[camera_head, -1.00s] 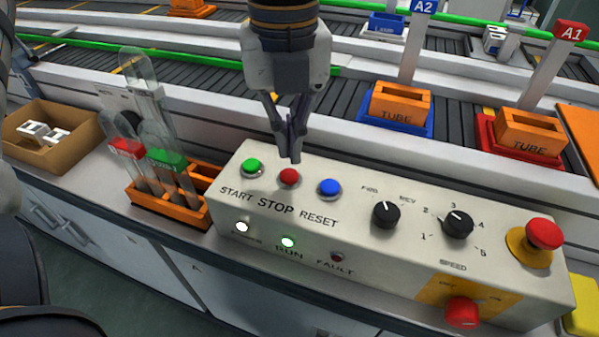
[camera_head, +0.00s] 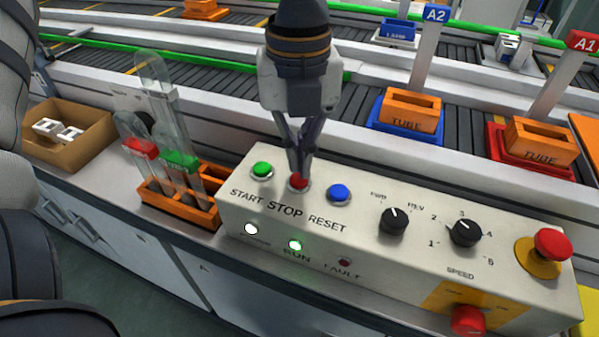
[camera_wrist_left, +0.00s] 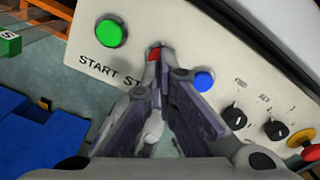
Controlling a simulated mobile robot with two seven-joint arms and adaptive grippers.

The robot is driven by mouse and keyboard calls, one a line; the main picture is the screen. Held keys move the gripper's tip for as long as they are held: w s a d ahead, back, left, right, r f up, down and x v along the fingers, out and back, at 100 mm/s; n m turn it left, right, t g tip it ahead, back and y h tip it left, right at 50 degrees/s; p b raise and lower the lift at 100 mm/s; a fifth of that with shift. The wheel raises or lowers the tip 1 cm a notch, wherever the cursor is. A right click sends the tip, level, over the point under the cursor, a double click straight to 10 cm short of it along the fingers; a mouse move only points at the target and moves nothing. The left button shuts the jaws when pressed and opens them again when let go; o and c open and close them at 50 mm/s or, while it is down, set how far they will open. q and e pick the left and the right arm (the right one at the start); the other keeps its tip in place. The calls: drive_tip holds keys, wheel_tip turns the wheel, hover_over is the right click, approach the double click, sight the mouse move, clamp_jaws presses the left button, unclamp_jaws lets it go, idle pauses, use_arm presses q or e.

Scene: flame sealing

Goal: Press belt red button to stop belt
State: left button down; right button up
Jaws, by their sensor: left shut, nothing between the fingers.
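The red STOP button (camera_head: 297,183) is on the top of the white control box (camera_head: 330,222), between the green START button (camera_head: 262,170) and the blue RESET button (camera_head: 339,193). My left gripper (camera_head: 299,176) is shut and empty, pointing down with its fingertips at the red button and partly covering it. Whether the tips touch it I cannot tell. In the left wrist view the red button (camera_wrist_left: 154,54) shows just beyond the fingertips (camera_wrist_left: 160,68). The green RUN lamp (camera_head: 295,246) is lit. My right gripper is not in view.
A red emergency button (camera_head: 552,243) and black knobs (camera_head: 466,233) are on the box's right part. An orange rack (camera_head: 178,208) with glass tubes stands left of the box. A cardboard box (camera_head: 92,135) is farther left. The conveyor (camera_head: 228,100) runs behind.

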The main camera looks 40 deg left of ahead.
sight(298, 177)
use_arm(q)
drive_tip(key=shift+f, duration=1.2)
idle(1.0)
wheel_tip(298, 177, up, 7)
drive_tip(key=p, duration=0.4)
drive_tip(key=shift+r, duration=0.1)
drive_tip(key=shift+r+p, duration=0.4)
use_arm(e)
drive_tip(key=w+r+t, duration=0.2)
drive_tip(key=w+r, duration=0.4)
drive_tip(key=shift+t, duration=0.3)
